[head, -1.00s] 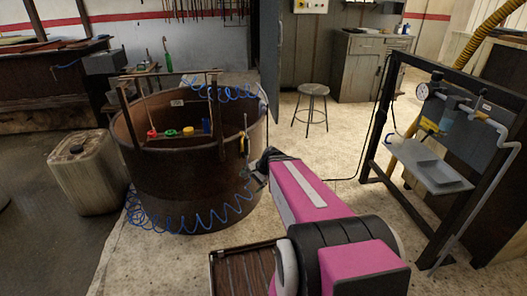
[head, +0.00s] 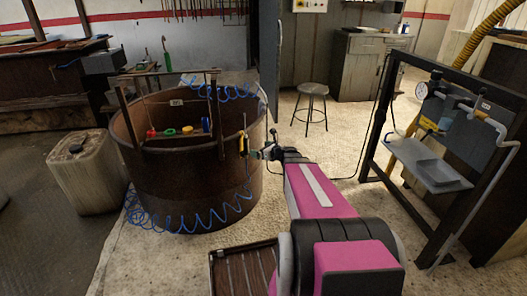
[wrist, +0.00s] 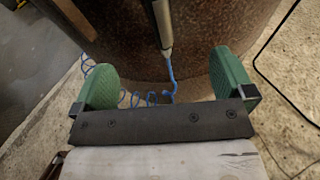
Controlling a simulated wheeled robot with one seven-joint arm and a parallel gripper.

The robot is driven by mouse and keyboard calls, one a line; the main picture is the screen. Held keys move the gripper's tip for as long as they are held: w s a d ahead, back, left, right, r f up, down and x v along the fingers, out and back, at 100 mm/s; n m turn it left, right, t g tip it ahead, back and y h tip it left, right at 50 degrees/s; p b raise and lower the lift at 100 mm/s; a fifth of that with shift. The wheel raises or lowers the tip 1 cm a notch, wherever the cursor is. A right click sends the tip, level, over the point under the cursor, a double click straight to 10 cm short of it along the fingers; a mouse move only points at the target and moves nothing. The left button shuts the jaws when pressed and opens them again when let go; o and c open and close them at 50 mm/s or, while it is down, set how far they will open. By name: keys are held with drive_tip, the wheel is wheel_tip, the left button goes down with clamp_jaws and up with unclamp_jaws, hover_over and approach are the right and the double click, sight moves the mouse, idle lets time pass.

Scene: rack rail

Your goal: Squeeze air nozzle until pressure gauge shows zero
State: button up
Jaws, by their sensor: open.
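The air nozzle (head: 247,163), slim with a silver body, hangs upright at the right outer side of the round rusty tank (head: 190,190). A blue coiled hose (head: 190,222) runs from its lower end. My gripper (head: 264,153) is just right of the nozzle. In the wrist view my gripper (wrist: 168,78) is open, its green pads wide apart. The nozzle (wrist: 163,22) appears top centre, in line with the gap and apart from both pads. Its upper part is cut off there. The pressure gauge (head: 422,91) is on the right-hand rack; its reading is too small to tell.
A grey shelf (head: 430,168) and dark frame (head: 368,150) stand to the right. A dirty jerrycan (head: 90,175) stands left of the tank. A stool (head: 312,100) stands farther back. Floor between tank and rack is clear, apart from a thin black cable.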

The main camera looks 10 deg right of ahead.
sight(247, 140)
drive_tip(key=x, duration=1)
drive_tip(key=shift+w+a, duration=0.2)
drive_tip(key=c, duration=1.5)
drive_tip(key=shift+r, duration=0.1)
drive_tip(key=shift+r, duration=1.95)
drive_tip(key=shift+s+d, duration=0.75)
drive_tip(key=shift+s, duration=0.35)
drive_tip(key=shift+s+d, duration=0.75)
drive_tip(key=shift+s, duration=0.35)
drive_tip(key=shift+s+d, duration=0.75)
drive_tip(key=shift+s, duration=0.35)
